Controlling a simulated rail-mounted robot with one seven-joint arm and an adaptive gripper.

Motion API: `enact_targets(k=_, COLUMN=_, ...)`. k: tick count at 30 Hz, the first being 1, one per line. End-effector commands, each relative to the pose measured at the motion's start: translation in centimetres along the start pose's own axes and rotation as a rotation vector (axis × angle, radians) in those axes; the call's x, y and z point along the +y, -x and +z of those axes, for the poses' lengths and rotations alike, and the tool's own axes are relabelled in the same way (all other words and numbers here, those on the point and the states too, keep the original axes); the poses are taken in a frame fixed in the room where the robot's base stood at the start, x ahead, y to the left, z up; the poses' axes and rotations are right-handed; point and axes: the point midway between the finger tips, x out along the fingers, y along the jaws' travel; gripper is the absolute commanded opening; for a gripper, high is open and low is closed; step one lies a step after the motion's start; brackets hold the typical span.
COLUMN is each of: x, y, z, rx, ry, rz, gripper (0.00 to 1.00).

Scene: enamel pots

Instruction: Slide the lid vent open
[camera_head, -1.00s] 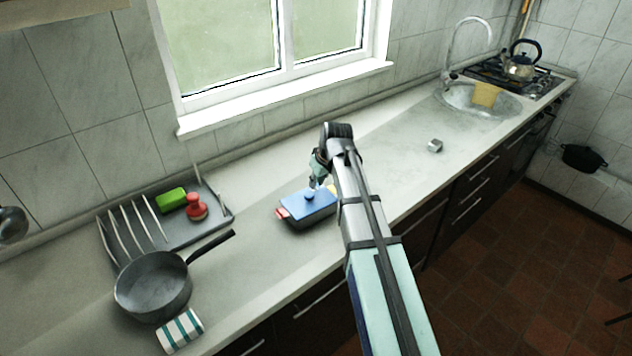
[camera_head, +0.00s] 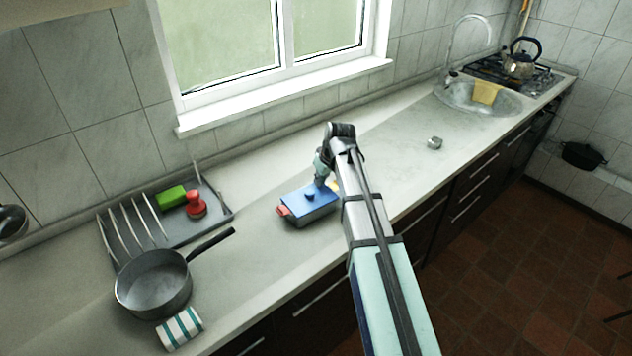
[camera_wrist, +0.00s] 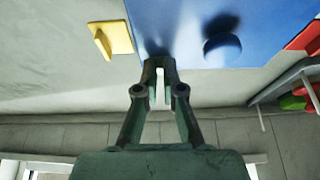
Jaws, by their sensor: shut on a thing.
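A grey pot (camera_head: 312,216) with a blue lid (camera_head: 322,201) stands on the counter. The lid has a round blue knob (camera_head: 309,196), a red side handle (camera_head: 283,210) and a yellow one (camera_head: 333,186). In the wrist view the lid (camera_wrist: 270,20), knob (camera_wrist: 222,48), red handle (camera_wrist: 305,38) and yellow handle (camera_wrist: 110,38) show. My gripper (camera_wrist: 159,64) is at the lid's edge, between knob and yellow handle, its fingers nearly together on a small vent tab that they hide. How far the vent is open cannot be seen. The head view shows my gripper (camera_head: 321,180) behind the knob.
A dish rack (camera_head: 225,213) with a green sponge (camera_head: 171,196) and a red-topped item (camera_head: 195,204) is at left. A pan (camera_head: 153,284) and striped cloth (camera_head: 180,329) lie nearer. A small metal item (camera_head: 434,143) stands right. Counter between is clear.

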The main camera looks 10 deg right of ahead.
Motion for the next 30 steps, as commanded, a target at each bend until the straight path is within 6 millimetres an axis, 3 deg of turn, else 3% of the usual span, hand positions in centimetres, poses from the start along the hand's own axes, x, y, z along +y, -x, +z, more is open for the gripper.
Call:
enact_targets(k=7, x=0.3, y=0.0, z=0.0, rx=0.0, ry=0.0, rz=0.0, gripper=0.0)
enact_targets(k=9, x=0.3, y=0.0, z=0.0, rx=0.0, ry=0.0, rz=0.0, gripper=0.19)
enact_targets(k=20, x=0.2, y=0.2, z=0.0, rx=0.001, ry=0.0, rz=0.0, gripper=0.19)
enact_targets(k=25, x=0.2, y=1.8, z=0.0, rx=0.002, ry=0.0, rz=0.001, gripper=0.19)
enact_targets(k=30, x=0.3, y=5.0, z=0.0, rx=0.003, ry=0.0, rz=0.002, gripper=0.19)
